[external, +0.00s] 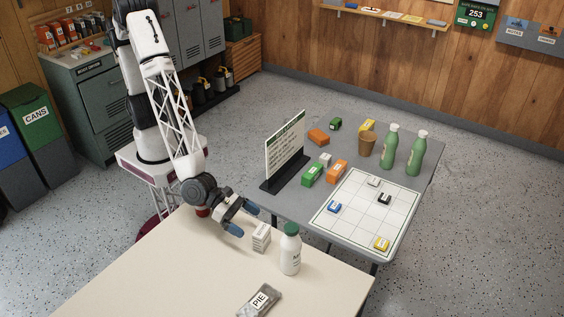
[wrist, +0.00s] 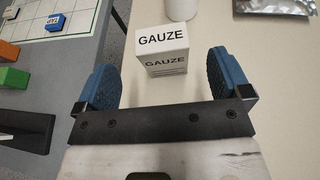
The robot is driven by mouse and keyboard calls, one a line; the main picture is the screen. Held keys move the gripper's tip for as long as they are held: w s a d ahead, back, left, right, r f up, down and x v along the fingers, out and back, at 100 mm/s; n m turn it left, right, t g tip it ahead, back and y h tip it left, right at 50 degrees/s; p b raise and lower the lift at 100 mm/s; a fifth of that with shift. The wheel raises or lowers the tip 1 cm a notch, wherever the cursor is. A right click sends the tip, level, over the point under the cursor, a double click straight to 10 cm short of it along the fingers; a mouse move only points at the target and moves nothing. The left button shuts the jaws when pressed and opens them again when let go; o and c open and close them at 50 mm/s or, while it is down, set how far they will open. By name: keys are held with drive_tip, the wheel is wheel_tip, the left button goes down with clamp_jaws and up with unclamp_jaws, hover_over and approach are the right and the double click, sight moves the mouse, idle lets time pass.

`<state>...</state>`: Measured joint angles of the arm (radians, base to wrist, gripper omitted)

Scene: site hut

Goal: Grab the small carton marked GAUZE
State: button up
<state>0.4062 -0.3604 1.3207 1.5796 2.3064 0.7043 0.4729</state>
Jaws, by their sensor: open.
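The small white carton marked GAUZE (wrist: 162,50) stands upright on the cream table, just ahead of my gripper in the wrist view. It also shows in the external view (external: 261,237), beside the white bottle. My gripper (external: 240,221) is open, with its two blue-padded fingers apart. In the wrist view my gripper (wrist: 170,85) has one finger on either side of the carton's near face, and the carton lies between and slightly beyond the fingertips. Nothing is held.
A white bottle with a green cap (external: 290,250) stands close to the carton's right. A silver PIE pouch (external: 258,300) lies nearer the front. A grey table (external: 299,206) behind holds a sign (external: 285,148), a grid board, bottles and blocks. The cream table's left part is clear.

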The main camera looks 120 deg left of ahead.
sight(267, 235)
drive_tip(key=shift+x, duration=1.3)
drive_tip(key=shift+x, duration=2.6)
drive_tip(key=shift+d+r, duration=0.1)
drive_tip(key=shift+c, duration=0.2)
drive_tip(key=c, duration=1)
